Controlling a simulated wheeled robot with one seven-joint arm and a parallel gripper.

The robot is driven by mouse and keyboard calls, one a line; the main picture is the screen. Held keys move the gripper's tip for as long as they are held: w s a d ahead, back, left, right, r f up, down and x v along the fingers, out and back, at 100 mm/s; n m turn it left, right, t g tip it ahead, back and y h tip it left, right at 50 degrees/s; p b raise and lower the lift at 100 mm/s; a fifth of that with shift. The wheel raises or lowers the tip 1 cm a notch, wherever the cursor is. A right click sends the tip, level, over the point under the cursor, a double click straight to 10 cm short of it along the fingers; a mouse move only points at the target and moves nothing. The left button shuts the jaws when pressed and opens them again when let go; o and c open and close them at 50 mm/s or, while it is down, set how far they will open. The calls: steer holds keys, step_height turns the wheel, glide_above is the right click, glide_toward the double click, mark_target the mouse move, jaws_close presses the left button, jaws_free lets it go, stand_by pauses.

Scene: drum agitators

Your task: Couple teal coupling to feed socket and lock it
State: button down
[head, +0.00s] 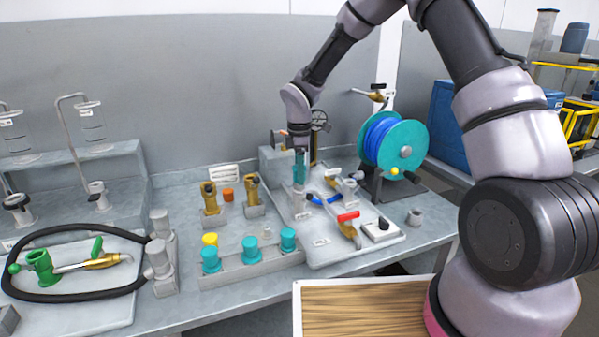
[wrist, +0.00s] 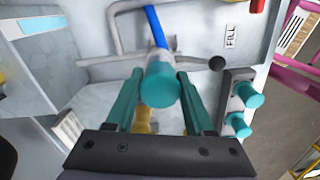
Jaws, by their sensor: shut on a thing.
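My gripper (head: 300,178) points down over the light panel board. Its teal fingers are shut on the teal coupling (wrist: 160,86), a short cylinder with a paler grey far end. In the wrist view the coupling sits between the fingertips (wrist: 159,80), with a blue hose (wrist: 155,26) beyond it. In the head view a grey cylindrical part (head: 299,190) shows directly below the fingers. I cannot tell whether it is the coupling's lower end or the feed socket. The mating face and any lock are hidden.
A rack (head: 250,266) with several teal caps and a yellow one stands front left of the board (head: 325,255). A red-handled valve (head: 348,222), brass fittings (head: 252,190) and a teal hose reel (head: 394,140) are nearby. A black hose loop (head: 75,228) lies left.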

steer(key=shift+f, duration=0.2)
steer(key=shift+c, duration=1)
jaws_free()
steer(key=shift+c, duration=0.4)
steer(key=shift+r, duration=5.05)
